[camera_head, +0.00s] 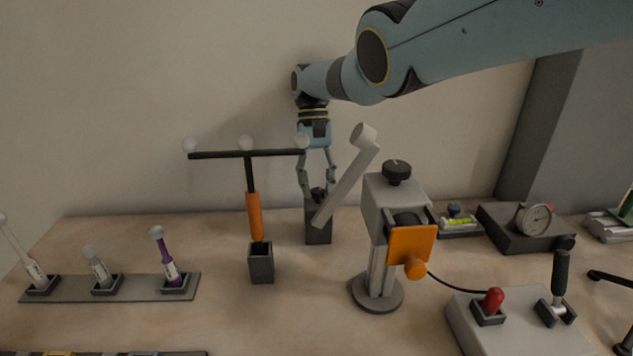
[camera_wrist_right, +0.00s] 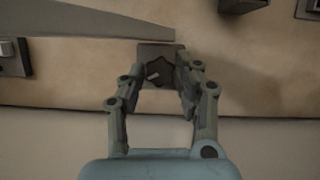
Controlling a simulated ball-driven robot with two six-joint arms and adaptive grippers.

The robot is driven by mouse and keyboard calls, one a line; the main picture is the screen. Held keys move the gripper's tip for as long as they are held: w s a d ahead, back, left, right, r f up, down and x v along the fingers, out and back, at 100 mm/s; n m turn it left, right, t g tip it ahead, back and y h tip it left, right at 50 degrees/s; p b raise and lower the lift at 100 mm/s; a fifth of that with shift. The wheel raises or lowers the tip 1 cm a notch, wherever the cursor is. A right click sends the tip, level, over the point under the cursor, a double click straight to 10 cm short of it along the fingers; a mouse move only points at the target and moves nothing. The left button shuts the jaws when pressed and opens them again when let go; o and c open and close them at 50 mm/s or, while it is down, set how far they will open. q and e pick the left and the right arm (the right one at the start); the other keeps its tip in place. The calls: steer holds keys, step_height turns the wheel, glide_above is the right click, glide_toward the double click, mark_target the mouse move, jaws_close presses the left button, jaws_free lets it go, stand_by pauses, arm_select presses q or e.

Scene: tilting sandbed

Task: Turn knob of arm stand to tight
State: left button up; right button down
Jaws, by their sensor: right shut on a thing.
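The arm stand's dark block (camera_head: 318,232) stands at the back of the sandbed in the head view. A small black knob (camera_head: 318,194) sits on its top; in the wrist view it is a dark lobed knob (camera_wrist_right: 160,74) with a light mark. A pale grey bar (camera_head: 347,180) slants up to the right from in front of the block, with a round light end; whether it joins the block is unclear. My right gripper (camera_head: 317,190) points down from above and is shut on the knob, a finger on each side. My left gripper is out of view.
A T-shaped bar with an orange handle (camera_head: 254,215) stands in a dark holder just left. A grey device with a black top knob (camera_head: 397,172) and orange plate stands close right. A rack (camera_head: 135,288) of probes lies front left; a control box (camera_head: 520,330) is front right.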

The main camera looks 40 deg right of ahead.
steer(key=m+p, duration=0.1)
steer(key=m+y+p, duration=0.1)
steer(key=m, duration=0.1)
steer(key=shift+s+m+t, duration=0.2)
steer(key=shift+m+t, duration=0.1)
steer(key=shift+t, duration=0.1)
steer(key=shift+s+f+m+t+y+p, duration=0.1)
steer(key=shift+m+t+y+p, duration=0.45)
steer(key=shift+m+p, duration=1.3)
steer(key=c, duration=0.9)
jaws_free()
steer(key=shift+d, duration=0.1)
steer(key=shift+c, duration=0.2)
